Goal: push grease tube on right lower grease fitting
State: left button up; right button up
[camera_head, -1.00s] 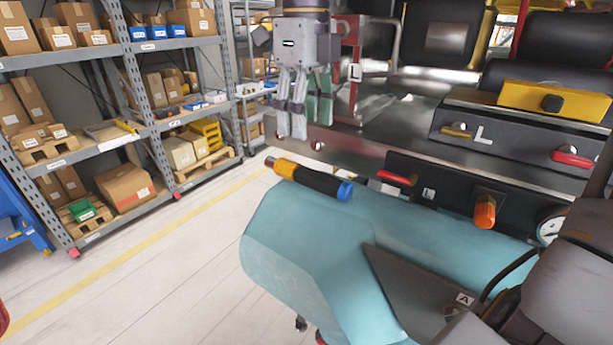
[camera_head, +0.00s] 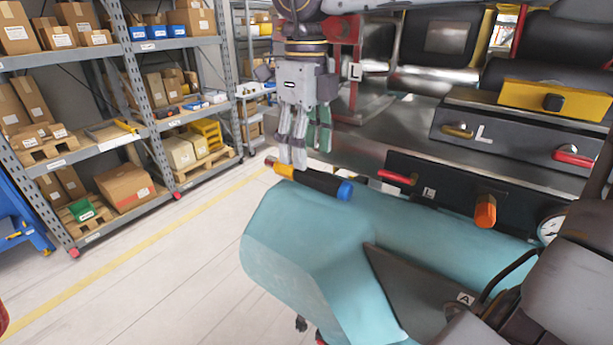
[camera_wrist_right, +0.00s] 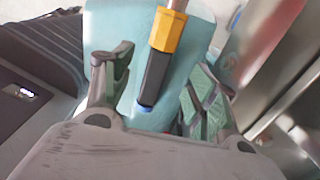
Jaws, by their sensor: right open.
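The grease tube, with an orange end, a black body (camera_head: 316,180) and a blue tip, lies tilted on the teal housing (camera_head: 290,235) in the head view. My right gripper (camera_head: 299,150) hangs over its orange end, fingers pointing down. I cannot make out the right lower grease fitting; the gripper covers part of the metal plate behind.
A dark panel with a red handle (camera_head: 397,177) and an orange knob (camera_head: 485,211) stands right of the tube. The metal machine plate (camera_head: 360,145) is close behind the gripper. Shelves with boxes (camera_head: 127,188) stand at the left, with free floor (camera_head: 150,270) before them.

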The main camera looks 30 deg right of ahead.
aim_at(307, 170)
jog(key=shift+f, duration=0.6)
jog(key=shift+s+f+b, duration=0.1)
jog(key=shift+f+b, duration=1.3)
jog(key=shift+f, duration=0.3)
jog(key=shift+c, duration=0.2)
grip_shut()
jog(key=shift+r, duration=0.2)
notch_tip(307, 170, up, 10)
jog(key=b, duration=0.1)
jog(key=shift+f, duration=0.15)
